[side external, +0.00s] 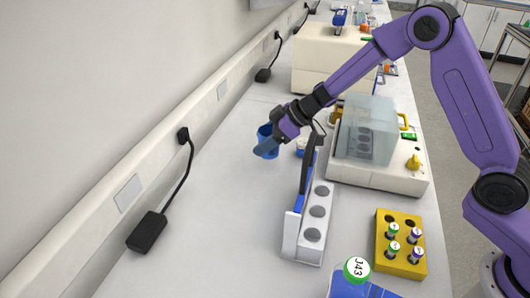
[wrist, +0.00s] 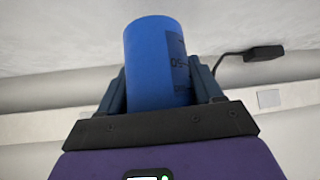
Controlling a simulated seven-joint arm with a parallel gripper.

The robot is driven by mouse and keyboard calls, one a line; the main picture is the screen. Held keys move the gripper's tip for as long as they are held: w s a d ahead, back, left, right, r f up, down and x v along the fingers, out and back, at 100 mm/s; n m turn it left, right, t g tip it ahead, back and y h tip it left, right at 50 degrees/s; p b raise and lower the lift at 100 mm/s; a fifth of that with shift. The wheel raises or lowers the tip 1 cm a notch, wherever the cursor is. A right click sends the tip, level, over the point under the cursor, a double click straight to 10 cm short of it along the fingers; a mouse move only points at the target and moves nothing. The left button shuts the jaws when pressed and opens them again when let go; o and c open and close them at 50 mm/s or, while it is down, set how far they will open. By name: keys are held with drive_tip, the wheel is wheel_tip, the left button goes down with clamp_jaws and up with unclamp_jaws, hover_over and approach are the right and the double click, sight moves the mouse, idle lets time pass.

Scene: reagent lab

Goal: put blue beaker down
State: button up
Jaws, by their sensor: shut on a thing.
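The blue beaker (wrist: 155,62) is between the two fingers of my gripper (wrist: 160,95) in the wrist view, with dark markings on its right side. In the side external view the blue beaker (side external: 265,135) shows at the end of my gripper (side external: 268,147), over the back part of the bench near the wall. My gripper is shut on it. Part of the beaker is hidden behind the fingers, and I cannot tell whether its base touches the bench (side external: 215,185).
A white rack with round holes (side external: 319,211) stands in front of my gripper. A machine with a clear cover (side external: 368,130) is to the right. A yellow block (side external: 400,262) holds several capped vials. A black adapter (side external: 147,232) lies by the wall.

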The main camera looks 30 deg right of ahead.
drive_tip(key=shift+f, duration=2.1)
drive_tip(key=shift+f, duration=0.1)
drive_tip(key=o, duration=1.1)
drive_tip(key=shift+o, duration=0.2)
drive_tip(key=v, duration=0.3)
wheel_tip(320, 180, up, 6)
drive_tip(key=shift+r, duration=0.6)
